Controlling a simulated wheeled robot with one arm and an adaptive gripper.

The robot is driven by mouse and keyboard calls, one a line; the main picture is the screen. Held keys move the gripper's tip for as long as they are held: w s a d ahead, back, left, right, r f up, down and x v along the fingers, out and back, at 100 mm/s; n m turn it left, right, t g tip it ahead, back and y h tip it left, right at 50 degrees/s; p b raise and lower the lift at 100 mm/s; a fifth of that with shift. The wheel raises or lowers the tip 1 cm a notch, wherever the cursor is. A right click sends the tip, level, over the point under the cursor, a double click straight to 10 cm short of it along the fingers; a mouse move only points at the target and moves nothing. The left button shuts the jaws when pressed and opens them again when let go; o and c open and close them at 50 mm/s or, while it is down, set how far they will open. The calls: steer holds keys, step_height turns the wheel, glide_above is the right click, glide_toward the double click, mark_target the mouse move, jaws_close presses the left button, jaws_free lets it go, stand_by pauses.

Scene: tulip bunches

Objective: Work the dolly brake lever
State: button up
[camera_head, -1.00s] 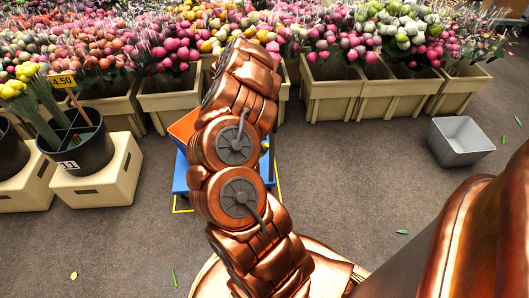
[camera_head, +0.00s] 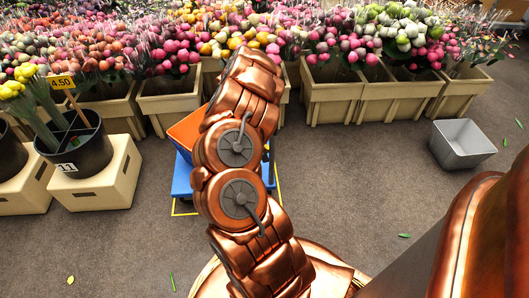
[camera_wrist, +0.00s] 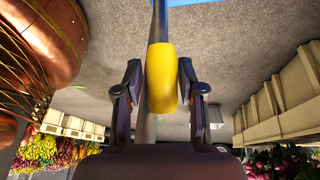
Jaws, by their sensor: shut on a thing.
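The blue dolly (camera_head: 181,178) stands on the floor with an orange crate (camera_head: 187,132) on it, both partly hidden behind my arm in the head view. In the wrist view the brake lever is a grey rod (camera_wrist: 159,25) with a yellow grip (camera_wrist: 161,75). My gripper (camera_wrist: 160,82) is shut on the yellow grip, with a dark finger on each side of it. A strip of blue (camera_wrist: 200,2), likely the dolly, shows at the top edge of the wrist view. My gripper is hidden by my arm in the head view.
Yellow floor tape (camera_head: 184,213) borders the dolly. Beige planters (camera_head: 330,95) of tulips line the back. A black bucket (camera_head: 82,150) stands on a beige crate (camera_head: 95,190) at left. A grey bin (camera_head: 460,145) is at right. The floor between is mostly clear.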

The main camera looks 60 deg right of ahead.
steer(key=shift+d, duration=0.1)
jaws_close()
